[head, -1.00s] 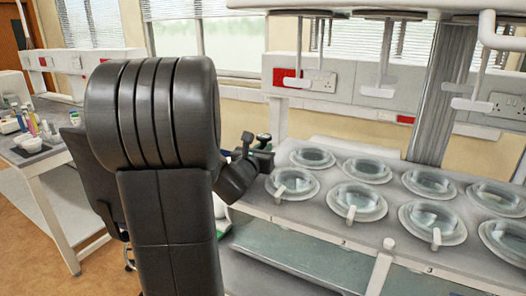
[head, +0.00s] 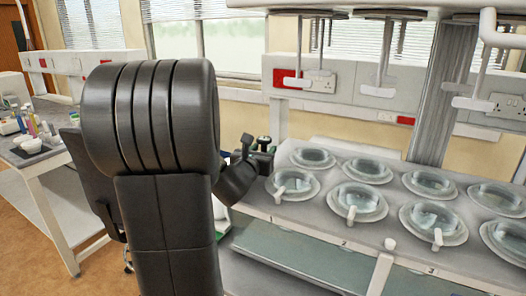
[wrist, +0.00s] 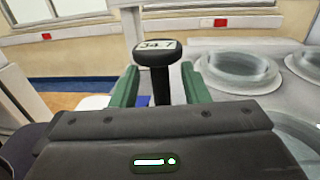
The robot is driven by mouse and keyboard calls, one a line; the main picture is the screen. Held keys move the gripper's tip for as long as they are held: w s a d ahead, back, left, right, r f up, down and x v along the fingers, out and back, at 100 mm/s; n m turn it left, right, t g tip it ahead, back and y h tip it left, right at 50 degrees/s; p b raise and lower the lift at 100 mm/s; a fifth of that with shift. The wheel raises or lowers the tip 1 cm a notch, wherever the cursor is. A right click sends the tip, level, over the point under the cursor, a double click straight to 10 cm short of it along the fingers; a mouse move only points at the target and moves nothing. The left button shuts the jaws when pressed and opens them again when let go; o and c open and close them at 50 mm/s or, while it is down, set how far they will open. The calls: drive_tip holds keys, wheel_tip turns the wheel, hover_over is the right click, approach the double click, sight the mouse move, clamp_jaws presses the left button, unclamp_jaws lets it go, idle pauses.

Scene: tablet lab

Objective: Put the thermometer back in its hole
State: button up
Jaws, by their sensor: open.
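The thermometer (wrist: 158,58) is black, with a round head and a small display that seems to read 34.7. It stands upright between the two green fingers of my gripper (wrist: 160,88) in the wrist view. My gripper is open, with gaps visible beside the stem. The lower end of the thermometer is hidden behind the gripper body, so I cannot tell whether it sits in a hole. In the head view my gripper (head: 256,152) is at the left end of the bath unit (head: 300,216), with the dark thermometer head (head: 263,140) showing there.
Several round glass-covered vessels (head: 361,198) fill the unit's top to the right of my gripper. A side bench (head: 45,160) with bottles stands at the left. My arm hides the middle left.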

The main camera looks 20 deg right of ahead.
drive_tip(key=b+v, duration=0.2)
drive_tip(key=v, duration=1.1)
drive_tip(key=shift+s+a, duration=0.15)
drive_tip(key=shift+a, duration=0.05)
drive_tip(key=p+x, duration=0.2)
drive_tip(key=x, duration=1.1)
drive_tip(key=shift+w+d, duration=0.25)
drive_tip(key=shift+d, duration=0.05)
drive_tip(key=shift+r, duration=0.1)
